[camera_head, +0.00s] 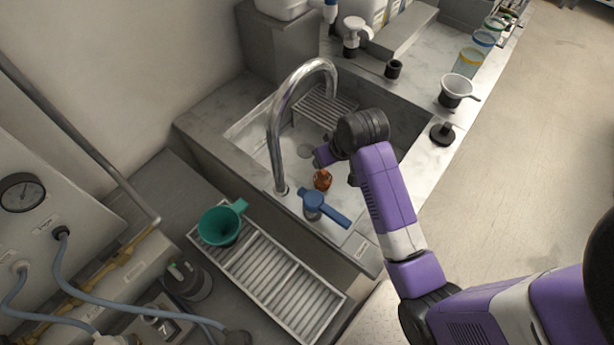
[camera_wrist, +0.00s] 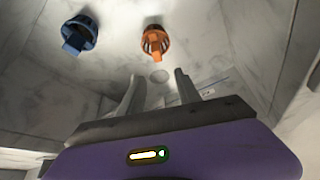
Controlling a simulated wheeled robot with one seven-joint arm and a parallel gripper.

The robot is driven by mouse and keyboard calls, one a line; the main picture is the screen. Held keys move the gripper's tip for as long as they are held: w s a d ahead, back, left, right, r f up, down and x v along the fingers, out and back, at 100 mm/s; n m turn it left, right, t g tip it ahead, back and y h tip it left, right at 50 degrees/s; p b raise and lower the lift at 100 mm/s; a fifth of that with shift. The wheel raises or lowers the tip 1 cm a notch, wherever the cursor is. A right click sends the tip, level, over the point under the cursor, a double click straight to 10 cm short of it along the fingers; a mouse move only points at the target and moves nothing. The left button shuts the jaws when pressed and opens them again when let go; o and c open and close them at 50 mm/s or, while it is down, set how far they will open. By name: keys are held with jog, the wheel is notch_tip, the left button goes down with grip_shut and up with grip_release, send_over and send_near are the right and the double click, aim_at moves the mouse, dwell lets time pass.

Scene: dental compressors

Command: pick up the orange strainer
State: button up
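The orange strainer (camera_head: 322,179) lies in the sink basin, just behind a blue strainer-like piece (camera_head: 325,207) and to the right of the faucet's base. In the wrist view the orange strainer (camera_wrist: 155,42) shows ahead of my gripper, slightly left of centre, its handle pointing toward me. The blue piece (camera_wrist: 79,34) is to its left in that view. My gripper (camera_wrist: 158,84) is open and empty, its two fingers spread apart short of the orange strainer. In the head view my wrist mostly hides the fingers.
The chrome faucet (camera_head: 277,130) arches over the basin close to my arm. A metal rack (camera_head: 328,106) is at the basin's back. A slatted drain tray (camera_head: 275,277) with a green funnel (camera_head: 221,224) lies at front left. A white strainer (camera_head: 457,87) stands on the right counter.

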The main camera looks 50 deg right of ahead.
aim_at(324, 172)
jog(key=shift+s+a+f, duration=0.2)
jog(key=shift+s+f, duration=0.25)
jog(key=x, duration=0.5)
jog(key=s+x, duration=0.1)
jog(key=x, duration=0.1)
jog(key=shift+w+a+f, duration=0.1)
jog(key=shift+a+f, duration=0.1)
jog(key=shift+f, duration=0.15)
grip_shut()
